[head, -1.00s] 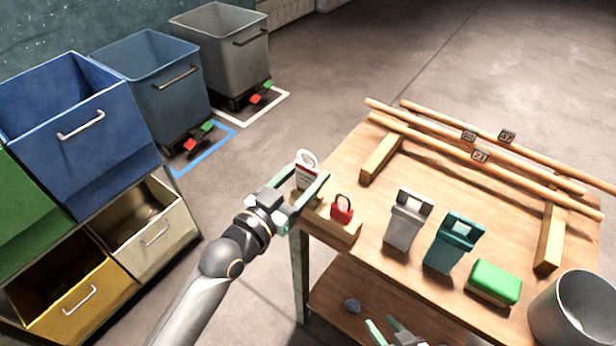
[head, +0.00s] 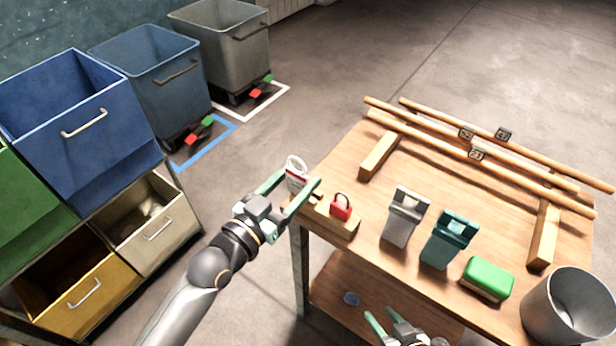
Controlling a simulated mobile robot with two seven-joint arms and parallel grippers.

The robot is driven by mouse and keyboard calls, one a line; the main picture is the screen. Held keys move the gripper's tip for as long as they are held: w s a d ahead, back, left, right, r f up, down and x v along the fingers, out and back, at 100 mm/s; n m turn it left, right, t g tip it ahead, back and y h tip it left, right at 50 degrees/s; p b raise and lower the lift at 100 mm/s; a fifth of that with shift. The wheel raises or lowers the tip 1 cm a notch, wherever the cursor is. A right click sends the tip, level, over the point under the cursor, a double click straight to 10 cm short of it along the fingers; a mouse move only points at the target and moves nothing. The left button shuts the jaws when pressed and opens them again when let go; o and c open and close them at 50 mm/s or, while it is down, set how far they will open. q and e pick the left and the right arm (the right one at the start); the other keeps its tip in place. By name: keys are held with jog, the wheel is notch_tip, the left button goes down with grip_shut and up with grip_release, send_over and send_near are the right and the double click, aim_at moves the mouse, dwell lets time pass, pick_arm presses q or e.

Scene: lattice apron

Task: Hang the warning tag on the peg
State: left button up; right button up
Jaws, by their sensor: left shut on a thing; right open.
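The warning tag (head: 296,181) is a small white and red tag with a pale loop at its top. My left gripper (head: 302,183) is shut on it and holds it upright near the left corner of the wooden table. A wooden block (head: 335,224) with a red padlock (head: 341,207) is just to the right of the tag. I cannot make out a peg clearly; part of the block is hidden behind the fingers. My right gripper (head: 395,322) is open and empty at the bottom edge, low in front of the table.
On the table (head: 440,180) stand a grey clip-like holder (head: 404,217), a teal one (head: 447,240), a green-topped block (head: 487,278) and a metal bucket (head: 568,305). Wooden rails (head: 480,154) with number plates lie at the back. Coloured bins (head: 70,110) stand at left.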

aim_at(295, 181)
pick_arm(q)
jog(key=shift+p+v, duration=0.6)
jog(key=shift+v, duration=1.95)
jog(key=shift+a, duration=0.1)
